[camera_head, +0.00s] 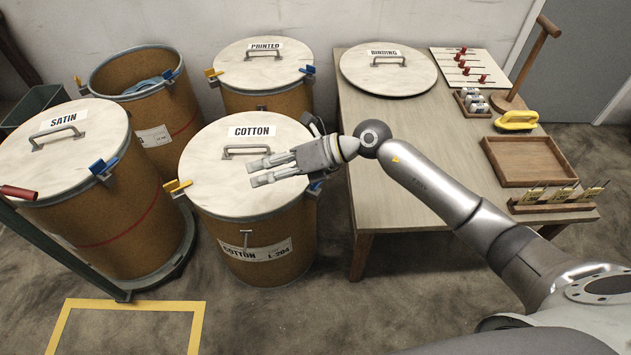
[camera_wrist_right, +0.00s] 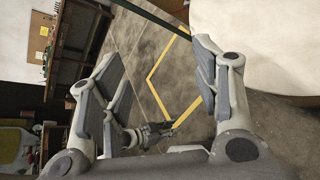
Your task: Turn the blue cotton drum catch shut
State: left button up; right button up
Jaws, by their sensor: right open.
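The cotton drum (camera_head: 255,235) stands in the front middle of the head view. Its pale round lid (camera_head: 215,150) lies on top, with a metal handle and a COTTON label. My right gripper (camera_head: 256,173) is open and empty over the lid's right half, fingers pointing left.
A satin drum (camera_head: 110,215) stands on the left, an open drum (camera_head: 150,105) and a printed drum (camera_head: 265,95) behind. The table (camera_head: 410,180) on the right holds a binding lid (camera_head: 388,75), a tray (camera_head: 527,183) and tools. Yellow tape (camera_head: 130,303) marks the floor in front.

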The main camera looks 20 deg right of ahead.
jog(key=w+d+f+n+g+h, duration=0.1)
jog(key=d+f+n+h, duration=0.2)
jog(key=d+h, duration=0.3)
jog(key=h+b, duration=0.1)
jog(key=h, duration=0.2)
send_near(317, 186)
jog(key=x, duration=0.2)
jog(key=b+x, duration=0.1)
jog(key=a+x, duration=0.1)
jog(key=x, duration=0.1)
jog(key=shift+w+a+b, duration=0.1)
jog(key=shift+w+b, duration=0.2)
jog(key=shift+w, duration=0.15)
pick_arm(q)
jog(key=shift+w+r, duration=0.45)
jog(key=shift+r, duration=0.3)
jog(key=shift+w+r, duration=0.45)
jog(key=shift+r, duration=0.25)
pick_arm(e)
jog(key=shift+w+a+f, duration=0.15)
jog(key=shift+w+f, duration=0.05)
jog(key=shift+f, duration=0.35)
jog(key=c, duration=1)
jog(key=shift+n, duration=0.3)
